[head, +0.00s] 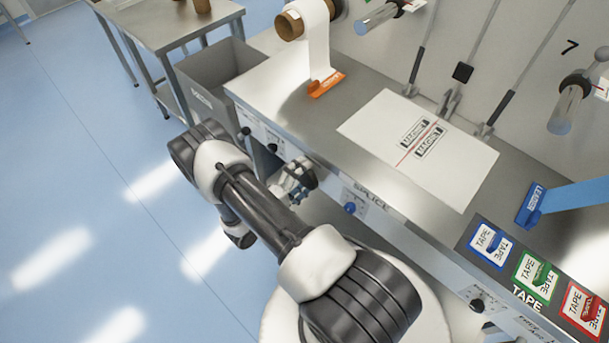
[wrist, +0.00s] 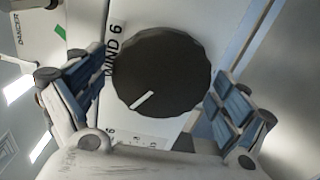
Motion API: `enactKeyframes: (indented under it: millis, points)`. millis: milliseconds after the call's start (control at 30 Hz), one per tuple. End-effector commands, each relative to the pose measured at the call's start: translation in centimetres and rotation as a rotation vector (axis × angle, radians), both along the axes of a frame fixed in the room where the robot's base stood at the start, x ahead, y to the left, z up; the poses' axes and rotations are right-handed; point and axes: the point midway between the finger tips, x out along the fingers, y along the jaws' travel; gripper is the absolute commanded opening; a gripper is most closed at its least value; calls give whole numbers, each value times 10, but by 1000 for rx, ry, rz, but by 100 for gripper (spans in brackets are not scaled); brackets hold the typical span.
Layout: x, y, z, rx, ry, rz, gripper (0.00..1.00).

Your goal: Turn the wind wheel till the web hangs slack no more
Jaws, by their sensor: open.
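The wind wheel (wrist: 165,70) is a dark, round, ridged knob with a white pointer mark. It sits on a pale front panel beside the printed words "WIND 6" in the wrist view. My gripper (wrist: 160,95) is open, with its blue-padded fingers on either side of the wheel; contact cannot be told. In the head view my gripper (head: 298,182) is at the machine's front panel and hides the wheel. A white web (head: 317,45) comes down from a brown-cored roll (head: 290,25) to an orange tab (head: 326,84). How slack it is cannot be told.
Two black knobs (head: 259,140) and a blue knob (head: 350,208) are on the front panel. A white sheet (head: 375,140) lies on the bench, with tape pads (head: 536,274) to the right. A blue web (head: 575,196) is at far right. A grey bin (head: 205,95) stands at left.

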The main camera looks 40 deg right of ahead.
Motion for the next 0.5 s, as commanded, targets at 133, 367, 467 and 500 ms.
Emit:
enactKeyframes:
  millis: [133,367,467,500]
  points:
    - [0,0,0,0,0,0,94]
    - [0,19,0,0,0,5,94]
    - [-1,39,0,0,0,7,94]
    - [-1,48,0,1,-1,8,94]
